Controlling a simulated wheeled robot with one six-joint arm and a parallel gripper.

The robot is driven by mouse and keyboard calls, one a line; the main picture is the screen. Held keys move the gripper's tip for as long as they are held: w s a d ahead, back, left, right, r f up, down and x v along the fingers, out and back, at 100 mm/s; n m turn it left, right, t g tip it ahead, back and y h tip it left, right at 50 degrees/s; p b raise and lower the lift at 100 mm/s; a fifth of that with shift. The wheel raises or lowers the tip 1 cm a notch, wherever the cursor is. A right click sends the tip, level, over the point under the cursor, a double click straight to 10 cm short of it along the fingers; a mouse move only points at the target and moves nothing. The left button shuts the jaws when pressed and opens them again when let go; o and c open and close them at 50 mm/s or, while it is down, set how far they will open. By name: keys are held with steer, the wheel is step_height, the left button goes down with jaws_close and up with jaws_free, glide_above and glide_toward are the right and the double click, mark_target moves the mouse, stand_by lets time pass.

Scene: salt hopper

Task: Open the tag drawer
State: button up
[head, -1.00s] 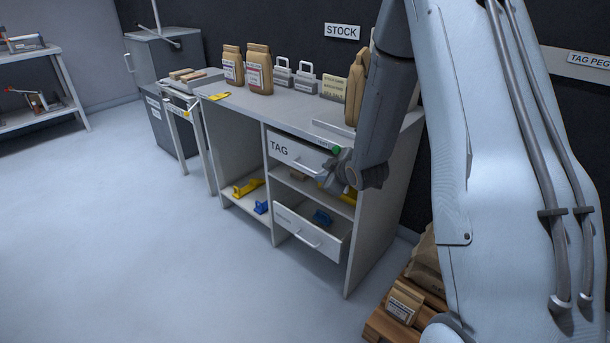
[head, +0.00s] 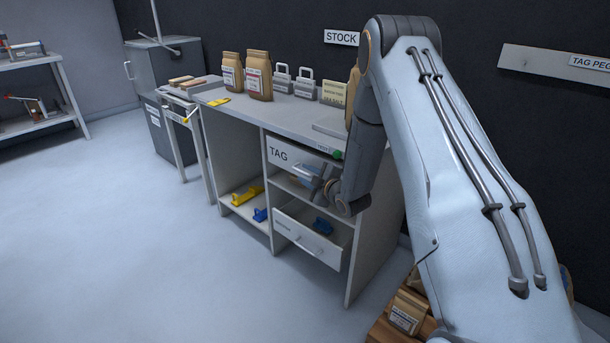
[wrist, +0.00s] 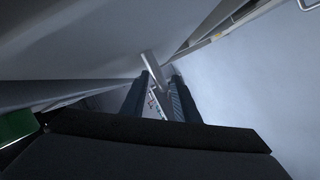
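The tag drawer (head: 279,156) is the upper drawer of the grey workbench, with a white front marked TAG. It looks shut in the head view, though my gripper and wrist cover its right part. My gripper (head: 312,180) is at the drawer front, below the bench top. In the wrist view, the two dark fingers of my gripper (wrist: 160,82) stand apart on either side of a light bar, seemingly the drawer handle (wrist: 153,68). A gap shows between the fingers; I cannot tell whether either touches the bar.
A lower drawer (head: 305,241) stands partly open below, with a blue item (head: 322,226) in it. The floor in front (head: 150,260) is clear.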

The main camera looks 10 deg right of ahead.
steer(key=shift+w+a+f, duration=0.1)
steer(key=shift+w+a, duration=0.05)
steer(key=shift+w, duration=0.3)
steer(key=shift+c, duration=0.4)
jaws_close()
